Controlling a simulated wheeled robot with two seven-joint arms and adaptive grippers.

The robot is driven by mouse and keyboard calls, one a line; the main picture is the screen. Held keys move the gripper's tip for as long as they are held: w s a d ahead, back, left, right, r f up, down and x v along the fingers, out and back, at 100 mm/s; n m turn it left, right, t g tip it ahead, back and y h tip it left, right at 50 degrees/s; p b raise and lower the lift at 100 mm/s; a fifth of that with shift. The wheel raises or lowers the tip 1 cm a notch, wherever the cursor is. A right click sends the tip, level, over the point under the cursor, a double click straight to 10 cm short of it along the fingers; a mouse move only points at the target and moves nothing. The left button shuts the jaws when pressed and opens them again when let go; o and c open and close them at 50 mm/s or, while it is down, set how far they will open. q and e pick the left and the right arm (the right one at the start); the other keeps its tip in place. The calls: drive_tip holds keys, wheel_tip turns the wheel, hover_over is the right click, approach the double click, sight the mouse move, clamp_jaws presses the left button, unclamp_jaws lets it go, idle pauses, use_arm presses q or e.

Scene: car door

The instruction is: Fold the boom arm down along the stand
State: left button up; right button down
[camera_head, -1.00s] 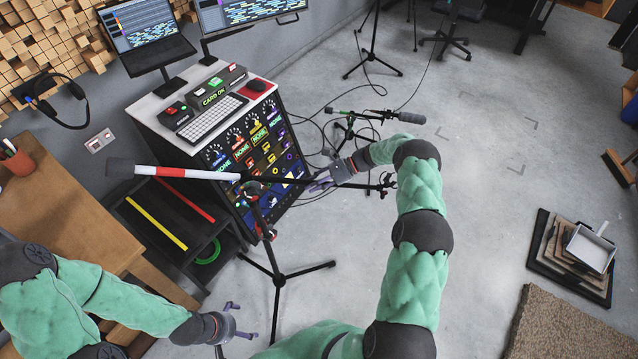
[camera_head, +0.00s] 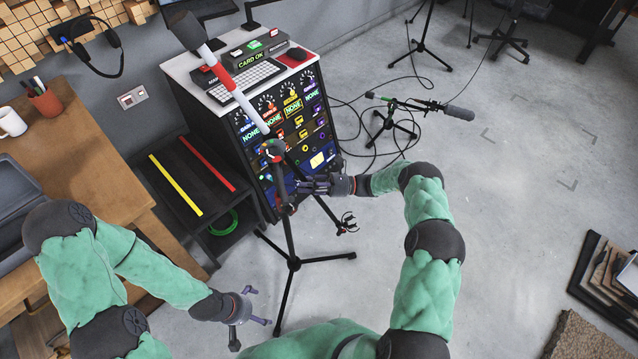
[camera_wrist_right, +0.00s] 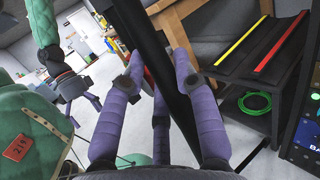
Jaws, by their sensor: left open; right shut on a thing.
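The stand (camera_head: 291,240) is a black upright on spread tripod legs in front of the rack. The boom arm (camera_head: 247,108), with white and red bands, tilts steeply at the stand's pivot (camera_head: 272,150). Its dark thick end (camera_head: 190,32) points up left, and its thin black end, with a small clip-like mount (camera_head: 346,222), points down right. My right gripper (camera_head: 306,185) is shut on the black part of the boom below the pivot; in the right wrist view its purple fingers (camera_wrist_right: 160,95) close around a black bar. My left gripper (camera_head: 262,306) is open and empty, left of the tripod's feet.
A rack (camera_head: 240,122) with lit panels stands behind the boom. A low black shelf (camera_head: 192,178) and a wooden desk (camera_head: 95,180) are at left. A second microphone stand (camera_head: 388,128) with cables is behind; open floor (camera_head: 500,230) lies to the right.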

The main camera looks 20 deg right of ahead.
drive_tip(key=shift+a+f+y+b, duration=0.2)
drive_tip(key=shift+a, duration=0.3)
drive_tip(key=shift+a+f+y+b, duration=0.15)
drive_tip(key=shift+a+f+y, duration=0.05)
drive_tip(key=shift+a, duration=0.25)
drive_tip(key=c, duration=0.9)
unclamp_jaws()
drive_tip(key=shift+d, duration=0.15)
drive_tip(key=v, duration=1.1)
drive_tip(key=shift+s+d+f, duration=0.1)
drive_tip(key=shift+d+f, duration=0.05)
drive_tip(key=shift+d, duration=0.2)
